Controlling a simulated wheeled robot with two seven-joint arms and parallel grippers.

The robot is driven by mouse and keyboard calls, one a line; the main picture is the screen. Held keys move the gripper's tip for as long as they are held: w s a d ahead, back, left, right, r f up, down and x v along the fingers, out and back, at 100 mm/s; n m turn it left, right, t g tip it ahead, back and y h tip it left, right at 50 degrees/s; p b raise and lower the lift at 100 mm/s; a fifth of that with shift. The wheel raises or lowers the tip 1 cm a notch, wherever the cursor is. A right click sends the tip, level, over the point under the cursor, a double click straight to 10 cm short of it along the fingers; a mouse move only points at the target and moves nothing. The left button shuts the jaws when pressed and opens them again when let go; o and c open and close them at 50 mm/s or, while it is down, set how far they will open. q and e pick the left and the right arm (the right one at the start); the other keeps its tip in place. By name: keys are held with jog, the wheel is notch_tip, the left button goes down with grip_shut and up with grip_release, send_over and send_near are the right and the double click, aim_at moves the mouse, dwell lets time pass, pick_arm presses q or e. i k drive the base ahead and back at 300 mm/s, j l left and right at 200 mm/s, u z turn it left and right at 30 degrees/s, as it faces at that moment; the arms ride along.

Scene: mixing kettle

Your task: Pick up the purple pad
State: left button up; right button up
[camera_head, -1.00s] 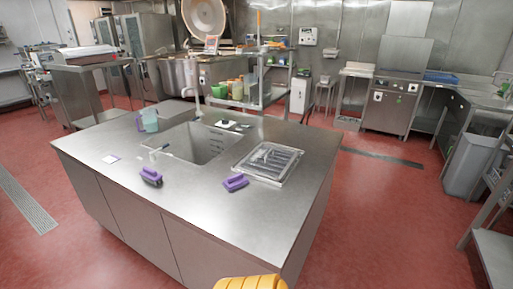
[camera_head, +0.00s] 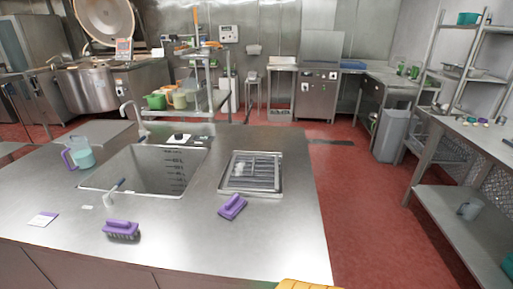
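A purple pad with a handle on top (camera_head: 232,207) lies on the steel counter (camera_head: 270,240), just in front of the tray with the clear lid. A similar purple brush with dark bristles (camera_head: 121,229) lies farther left, near the front edge of the counter. Neither of my grippers is in view.
A sink (camera_head: 150,181) is set into the counter, with a tap (camera_head: 133,115) behind it. A tray (camera_head: 252,172) is right of the sink. A jug with a purple handle (camera_head: 81,155) and a white card (camera_head: 43,218) are at the left. The counter right of the pad is clear.

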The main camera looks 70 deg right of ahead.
aim_at(232, 207)
jog(key=i+z, duration=0.1)
jog(key=z, duration=0.35)
jog(key=i+j+z, duration=0.15)
jog(key=z, duration=0.25)
jog(key=i+j+z, duration=0.1)
jog(key=z, duration=0.35)
jog(key=j+z, duration=0.15)
jog(key=z, duration=0.3)
jog(key=i+j+z, duration=0.1)
jog(key=z, duration=0.3)
jog(key=i+j+z, duration=0.1)
jog(key=z, duration=0.3)
jog(key=j+z, duration=0.25)
jog(key=z, duration=0.15)
jog(key=i+j+z, duration=0.1)
jog(key=j+z, duration=0.15)
jog(key=z, duration=0.15)
